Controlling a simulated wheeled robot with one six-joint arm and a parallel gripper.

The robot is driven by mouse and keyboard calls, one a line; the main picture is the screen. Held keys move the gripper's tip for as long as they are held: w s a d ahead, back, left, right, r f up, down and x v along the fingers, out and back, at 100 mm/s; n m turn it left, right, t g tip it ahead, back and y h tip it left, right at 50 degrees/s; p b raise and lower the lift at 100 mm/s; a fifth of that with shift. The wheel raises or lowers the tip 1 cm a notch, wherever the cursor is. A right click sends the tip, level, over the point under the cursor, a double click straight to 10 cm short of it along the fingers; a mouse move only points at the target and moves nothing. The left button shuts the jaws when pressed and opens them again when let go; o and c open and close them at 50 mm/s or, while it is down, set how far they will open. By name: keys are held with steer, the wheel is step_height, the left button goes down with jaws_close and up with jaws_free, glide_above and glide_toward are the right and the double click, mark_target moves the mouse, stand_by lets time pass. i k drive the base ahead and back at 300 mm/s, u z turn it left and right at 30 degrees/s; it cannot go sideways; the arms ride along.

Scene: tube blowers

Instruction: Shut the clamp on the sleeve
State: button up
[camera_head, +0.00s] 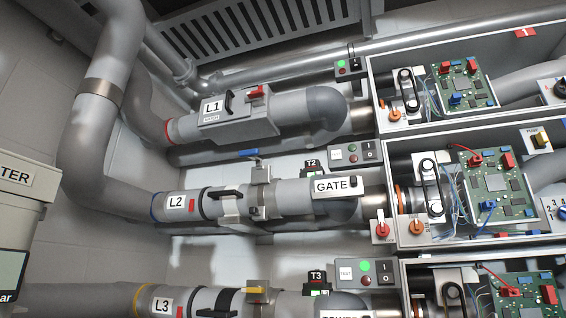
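Three grey tube lines run across the view, labelled L1 (212,107), L2 (177,202) and L3 (163,306). On L1 a grey sleeve (243,127) has a black handle (230,102) and a red lever (256,91). On L2 a sleeve (232,205) has a black handle (224,193), a dark band around the tube, and a blue lever (249,153) on a bracket. On L3 a sleeve (233,303) has black parts and a yellow lever (256,290). I cannot tell which part is the clamp or whether it is open. My gripper is not in view.
Open grey boxes with green circuit boards (462,85) fill the right side. Small panels with lamps and switches (355,153) stand beside the tubes. A large vertical pipe (89,121) bends down at the left, near a cabinet (27,177). Gaps between lines show pale wall.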

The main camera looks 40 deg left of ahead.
mark_target(251, 154)
steer(key=k, duration=0.65)
steer(key=u, duration=1)
steer(key=i, duration=0.2)
